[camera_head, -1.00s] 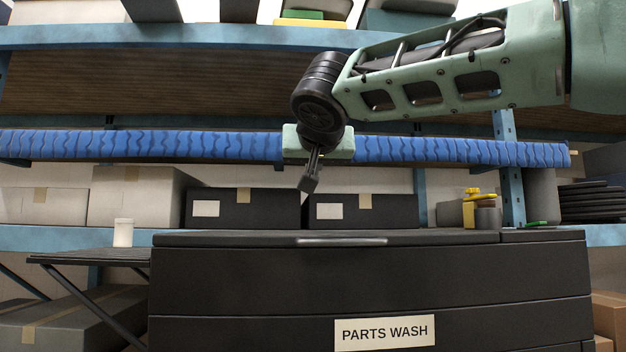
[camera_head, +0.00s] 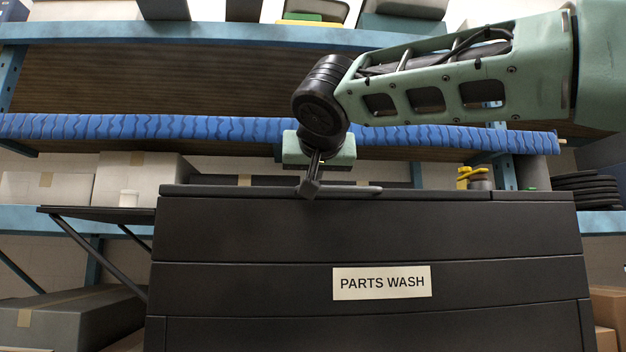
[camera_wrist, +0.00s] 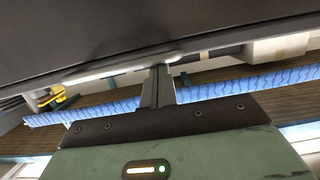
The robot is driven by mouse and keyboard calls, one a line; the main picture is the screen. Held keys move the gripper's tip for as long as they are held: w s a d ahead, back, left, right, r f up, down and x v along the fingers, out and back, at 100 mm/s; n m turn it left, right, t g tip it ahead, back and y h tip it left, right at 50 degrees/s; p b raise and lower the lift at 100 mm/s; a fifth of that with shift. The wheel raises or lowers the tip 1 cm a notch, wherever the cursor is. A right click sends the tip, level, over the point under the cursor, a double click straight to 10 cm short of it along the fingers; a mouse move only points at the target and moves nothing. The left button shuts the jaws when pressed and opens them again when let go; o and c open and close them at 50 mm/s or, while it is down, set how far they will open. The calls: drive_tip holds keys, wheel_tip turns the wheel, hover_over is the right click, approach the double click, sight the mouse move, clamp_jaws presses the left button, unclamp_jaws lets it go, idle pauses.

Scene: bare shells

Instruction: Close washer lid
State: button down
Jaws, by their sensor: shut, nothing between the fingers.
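The washer (camera_head: 230,235) is a dark box with a "PARTS WASH" label (camera_head: 381,283) on its front. I see it nearly edge-on, so its lid (camera_head: 430,195) shows as a thin dark top strip. I cannot tell how far open the lid is. My gripper (camera_head: 309,190) is shut and empty, pointing down at the handle's left part. In the wrist view, the fingers (camera_wrist: 163,70) reach the handle (camera_wrist: 100,72) at the dark panel's edge. I cannot tell whether they touch it.
A blue-wrapped shelf beam (camera_head: 220,128) runs behind my gripper. Yellow items (camera_head: 470,176) and stacked black discs (camera_head: 586,188) stand behind right. Cardboard boxes flank the washer.

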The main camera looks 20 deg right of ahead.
drive_tip(key=shift+a+f, duration=0.1)
drive_tip(key=shift+f, duration=1.05)
drive_tip(key=shift+a+b, duration=0.1)
drive_tip(key=shift+b, duration=0.2)
drive_tip(key=r+v, duration=0.2)
drive_tip(key=v, duration=1.6)
drive_tip(key=shift+w+d+b, duration=0.2)
drive_tip(key=shift+d+b, duration=0.15)
